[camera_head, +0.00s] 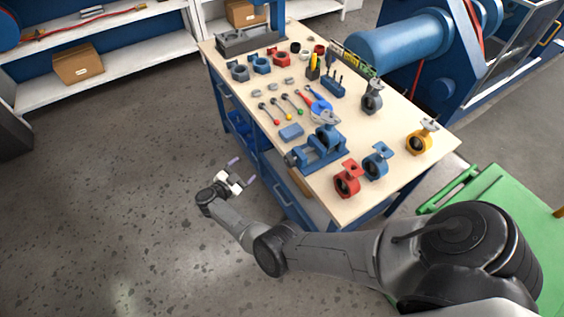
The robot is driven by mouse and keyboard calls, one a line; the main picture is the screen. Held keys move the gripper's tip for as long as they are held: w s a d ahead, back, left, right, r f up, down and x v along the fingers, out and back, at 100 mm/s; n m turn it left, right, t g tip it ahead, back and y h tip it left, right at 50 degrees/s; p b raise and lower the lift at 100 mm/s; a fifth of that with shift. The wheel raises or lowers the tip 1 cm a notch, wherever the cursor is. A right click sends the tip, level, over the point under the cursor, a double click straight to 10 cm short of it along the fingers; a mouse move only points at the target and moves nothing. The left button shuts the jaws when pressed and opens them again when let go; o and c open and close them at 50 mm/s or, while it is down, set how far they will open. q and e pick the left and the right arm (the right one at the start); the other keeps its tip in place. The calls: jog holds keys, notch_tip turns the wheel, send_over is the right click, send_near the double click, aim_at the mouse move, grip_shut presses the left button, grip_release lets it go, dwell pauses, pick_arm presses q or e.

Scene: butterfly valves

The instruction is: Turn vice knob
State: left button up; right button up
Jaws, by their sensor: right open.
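A blue vice (324,148) stands near the front left edge of the wooden-topped workbench (376,205). Its dark knob (292,158) sticks out on its left end, toward the bench edge. A grey and blue valve part appears at the vice's upper side; I cannot tell whether it is clamped. My right gripper (242,172) is open and empty, left of the bench and apart from the vice and its knob. Its two pale purple fingers point toward the bench. My left gripper is not in view.
Red (347,181), blue (376,160) and yellow (419,140) valves stand at the bench's near end. A blue block (291,132) and several colour-tipped tools lie beyond the vice. A green cart (495,190) is at right. Floor (120,190) left of the bench is clear.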

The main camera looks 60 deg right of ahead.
aim_at(287, 162)
jog(key=s+r+m+g, duration=0.2)
jog(key=s+g, duration=0.5)
jog(key=g, duration=0.1)
jog(key=shift+y, duration=0.3)
jog(key=p+x, duration=0.2)
jog(key=x, duration=0.9)
jog(key=shift+p, duration=0.35)
jog(key=shift+x, duration=0.75)
jog(key=c, duration=0.9)
